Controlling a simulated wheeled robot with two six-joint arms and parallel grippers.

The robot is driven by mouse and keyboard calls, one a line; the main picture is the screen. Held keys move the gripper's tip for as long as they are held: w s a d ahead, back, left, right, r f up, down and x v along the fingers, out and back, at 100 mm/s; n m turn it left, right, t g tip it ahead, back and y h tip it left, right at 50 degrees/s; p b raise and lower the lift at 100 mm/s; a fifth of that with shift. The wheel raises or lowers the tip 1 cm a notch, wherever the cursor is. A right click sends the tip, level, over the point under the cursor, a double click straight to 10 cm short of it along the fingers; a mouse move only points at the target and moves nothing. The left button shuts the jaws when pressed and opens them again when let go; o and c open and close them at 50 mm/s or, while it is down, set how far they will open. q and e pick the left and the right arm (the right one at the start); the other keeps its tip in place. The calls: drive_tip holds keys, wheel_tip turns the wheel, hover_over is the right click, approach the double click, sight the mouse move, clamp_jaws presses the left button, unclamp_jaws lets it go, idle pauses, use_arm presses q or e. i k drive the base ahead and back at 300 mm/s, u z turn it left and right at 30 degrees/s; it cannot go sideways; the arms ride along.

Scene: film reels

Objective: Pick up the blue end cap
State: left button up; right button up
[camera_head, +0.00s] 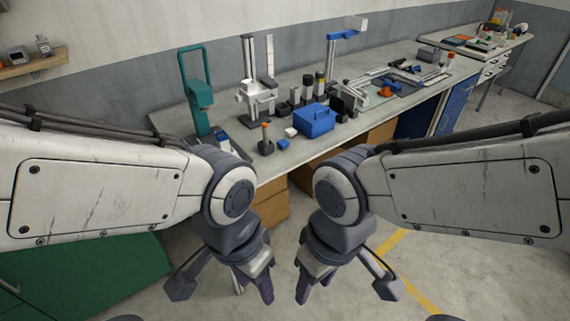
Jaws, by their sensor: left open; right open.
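A small blue block-like piece (283,144), which looks like the blue end cap, lies on the workbench (240,131) near its front edge. It is small here and its shape is hard to make out. My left gripper (255,287) hangs low in front of the bench, pointing down, open and empty. My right gripper (313,286) hangs beside it to the right, also open and empty. Both grippers are over the floor, well apart from the blue piece.
A blue box with a handle (313,121) and a white piece (291,132) stand close by the blue piece. An orange-topped tool (265,140) stands to its left. A green press (197,92) is at the left end. Several black cylinders stand behind.

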sight(283, 144)
drive_tip(key=z, duration=0.75)
drive_tip(key=i, duration=1.7)
drive_tip(key=u, duration=1)
drive_tip(key=i, duration=0.45)
drive_tip(key=u, duration=0.4)
